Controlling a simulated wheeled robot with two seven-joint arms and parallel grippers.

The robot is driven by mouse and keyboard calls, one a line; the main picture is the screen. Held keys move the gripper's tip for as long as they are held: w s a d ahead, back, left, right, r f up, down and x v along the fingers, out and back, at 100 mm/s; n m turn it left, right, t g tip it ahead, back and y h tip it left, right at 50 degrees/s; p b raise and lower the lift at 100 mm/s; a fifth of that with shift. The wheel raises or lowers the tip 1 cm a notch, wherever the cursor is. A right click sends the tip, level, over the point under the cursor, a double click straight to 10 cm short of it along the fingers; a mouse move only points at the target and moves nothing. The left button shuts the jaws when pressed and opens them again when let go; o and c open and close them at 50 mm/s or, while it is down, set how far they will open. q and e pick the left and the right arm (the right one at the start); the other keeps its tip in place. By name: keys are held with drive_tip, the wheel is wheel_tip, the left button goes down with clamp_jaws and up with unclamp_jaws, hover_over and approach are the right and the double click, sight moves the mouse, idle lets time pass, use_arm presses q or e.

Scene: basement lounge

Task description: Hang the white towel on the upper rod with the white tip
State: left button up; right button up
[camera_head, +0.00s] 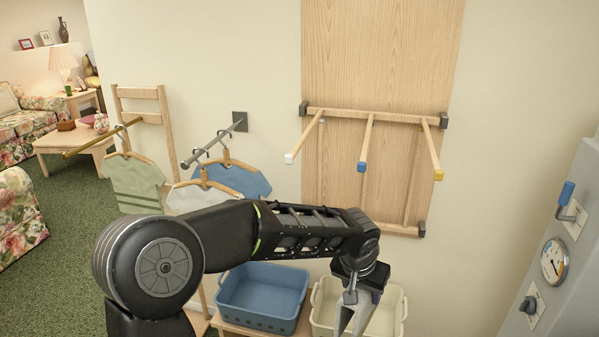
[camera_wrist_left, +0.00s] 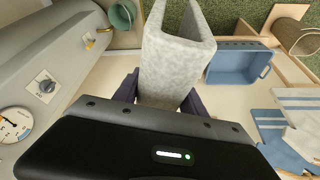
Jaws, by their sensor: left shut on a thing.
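My left gripper (camera_head: 356,290) comes in from the left and is shut on the white towel (camera_wrist_left: 172,70). The towel hangs folded over in an upside-down U, with its two sides apart, and shows below the gripper in the head view (camera_head: 362,318). The upper rod with the white tip (camera_head: 289,158) sticks out from the wooden panel and is bare. It is the leftmost of three rods, above and left of the gripper. Beside it are the blue-tipped rod (camera_head: 362,166) and the yellow-tipped rod (camera_head: 438,175), both bare. My right gripper is not in view.
A blue basket (camera_head: 262,295) and a cream basket (camera_head: 323,312) stand low, the cream one behind the towel. Shirts hang on a metal rod (camera_head: 212,143) and a brass rod (camera_head: 100,138) at left. A grey gauge panel (camera_head: 560,250) stands at right.

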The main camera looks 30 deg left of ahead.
use_arm(q)
drive_tip(key=shift+w+r, duration=0.1)
drive_tip(key=shift+r, duration=0.05)
drive_tip(key=s+a+r+n+p, duration=0.1)
drive_tip(key=s+a+r, duration=0.2)
drive_tip(key=a+r, duration=0.3)
drive_tip(key=s+a+r+n+y+p, duration=0.1)
drive_tip(key=a+r, duration=0.4)
drive_tip(key=r, duration=0.6)
drive_tip(key=s+a+r+n+p, duration=0.1)
drive_tip(key=s+a+r, duration=0.3)
drive_tip(key=r, duration=0.5)
drive_tip(key=a+p, duration=0.1)
drive_tip(key=a, duration=0.1)
drive_tip(key=shift+s+a, duration=0.35)
drive_tip(key=shift+s, duration=0.05)
drive_tip(key=shift+f, duration=0.1)
